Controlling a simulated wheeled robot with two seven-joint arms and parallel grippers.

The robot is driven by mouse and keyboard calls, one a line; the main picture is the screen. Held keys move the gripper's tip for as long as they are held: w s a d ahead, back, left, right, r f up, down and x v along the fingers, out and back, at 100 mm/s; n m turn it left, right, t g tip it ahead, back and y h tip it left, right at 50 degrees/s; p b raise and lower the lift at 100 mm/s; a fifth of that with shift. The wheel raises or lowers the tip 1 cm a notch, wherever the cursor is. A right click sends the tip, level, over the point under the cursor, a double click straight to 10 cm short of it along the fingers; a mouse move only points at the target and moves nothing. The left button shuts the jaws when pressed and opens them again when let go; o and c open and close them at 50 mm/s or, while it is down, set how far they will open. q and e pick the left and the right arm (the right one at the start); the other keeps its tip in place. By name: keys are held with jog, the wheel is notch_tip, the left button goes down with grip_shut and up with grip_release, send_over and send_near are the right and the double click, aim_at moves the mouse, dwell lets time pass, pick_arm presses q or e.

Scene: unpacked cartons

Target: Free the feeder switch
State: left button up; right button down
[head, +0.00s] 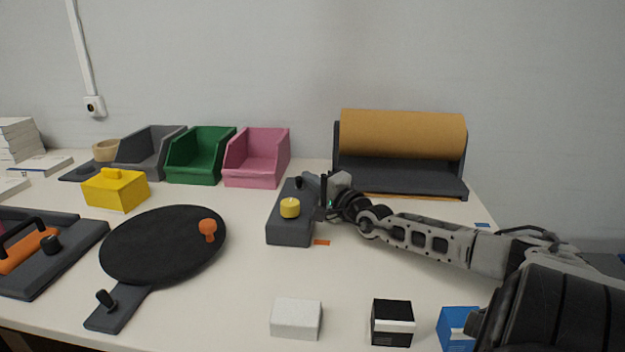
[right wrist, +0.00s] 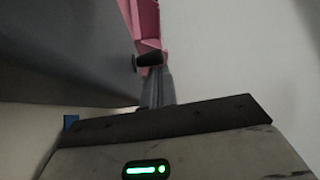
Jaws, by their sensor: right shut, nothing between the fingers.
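A dark grey control box (head: 289,228) stands mid-table with a yellow round button (head: 290,208) on top and a small black knob (head: 298,182) near its far end. Which part is the feeder switch I cannot tell for certain. My right gripper (head: 316,188) is shut and empty, beside the box's far right side, near the black knob. In the right wrist view the knob (right wrist: 150,60) shows just beyond the shut fingers (right wrist: 158,88), with the grey box side (right wrist: 70,50) at left. Whether they touch is unclear. My left gripper is out of view.
A black disc (head: 150,255) with an orange knob (head: 208,228) lies left. A yellow box (head: 115,191) and open bins (head: 255,178) stand behind. A brown roll (head: 400,135) is at back right. White, black and blue blocks (head: 297,318) line the front.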

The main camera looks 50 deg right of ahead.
jog(key=shift+s, duration=0.55)
jog(key=s, duration=0.1)
jog(key=s+p, duration=0.1)
jog(key=s, duration=0.1)
jog(key=s+p, duration=0.1)
jog(key=s, duration=0.1)
jog(key=shift+a+f, duration=0.25)
jog(key=shift+a, duration=0.15)
jog(key=shift+s+a+f+p, duration=0.1)
jog(key=shift+s+p, duration=0.35)
jog(key=shift+s, duration=0.2)
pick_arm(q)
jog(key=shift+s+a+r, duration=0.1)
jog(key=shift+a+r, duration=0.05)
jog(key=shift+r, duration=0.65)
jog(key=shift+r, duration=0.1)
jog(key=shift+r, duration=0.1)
